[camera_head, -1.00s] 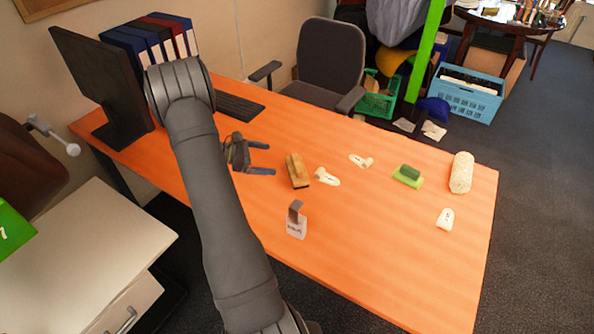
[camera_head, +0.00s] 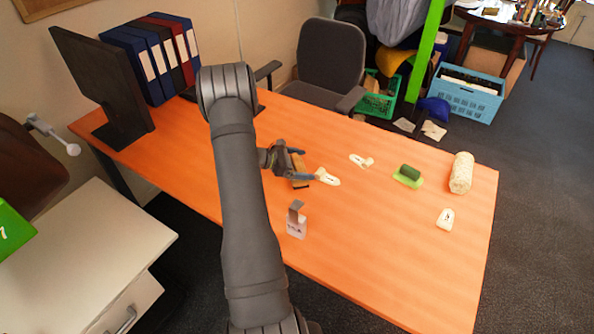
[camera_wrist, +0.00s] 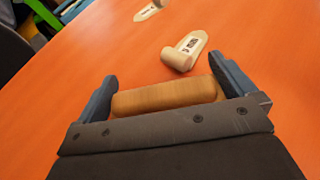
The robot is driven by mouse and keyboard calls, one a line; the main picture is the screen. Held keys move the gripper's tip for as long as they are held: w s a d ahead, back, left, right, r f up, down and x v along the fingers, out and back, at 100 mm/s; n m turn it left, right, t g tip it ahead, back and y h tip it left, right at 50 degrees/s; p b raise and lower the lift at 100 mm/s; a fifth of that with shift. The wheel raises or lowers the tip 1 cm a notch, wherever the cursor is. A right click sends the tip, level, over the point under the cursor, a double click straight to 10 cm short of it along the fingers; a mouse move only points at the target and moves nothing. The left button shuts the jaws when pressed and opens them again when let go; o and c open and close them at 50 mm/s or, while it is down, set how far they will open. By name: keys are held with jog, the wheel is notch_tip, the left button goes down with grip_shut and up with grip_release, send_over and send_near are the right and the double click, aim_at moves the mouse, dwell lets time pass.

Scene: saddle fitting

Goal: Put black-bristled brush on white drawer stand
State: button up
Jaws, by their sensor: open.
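The brush (camera_head: 299,174) has a pale wooden body, with a dark strip at its near end in the head view. It lies on the orange table. My gripper (camera_head: 301,163) is over the brush and partly covers it. In the wrist view the wooden body (camera_wrist: 165,97) lies between the two spread fingers. The fingers stand apart at its two ends, and I cannot tell whether either touches it. The bristles do not show in the wrist view.
On the orange table (camera_head: 400,270) are a small grey-and-white object (camera_head: 296,220), several cream pieces, a green-backed block (camera_head: 408,176) and a cream roll (camera_head: 461,173). A monitor (camera_head: 105,80) and binders (camera_head: 165,55) stand at the back left. A dark gap separates table and stand.

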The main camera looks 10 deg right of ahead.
jog(key=c, duration=0.9)
jog(key=shift+r, duration=0.1)
jog(key=shift+r, duration=0.5)
notch_tip(320, 180, up, 3)
jog(key=shift+f, duration=0.15)
jog(key=s+d+r, duration=0.2)
jog(key=s, duration=0.1)
jog(key=s+d+r, duration=0.2)
jog(key=s+d, duration=0.1)
jog(key=s+d+r, duration=0.2)
jog(key=r, duration=0.1)
jog(key=shift+s+d+r, duration=0.1)
jog(key=shift+s+d, duration=0.2)
jog(key=shift+s, duration=0.1)
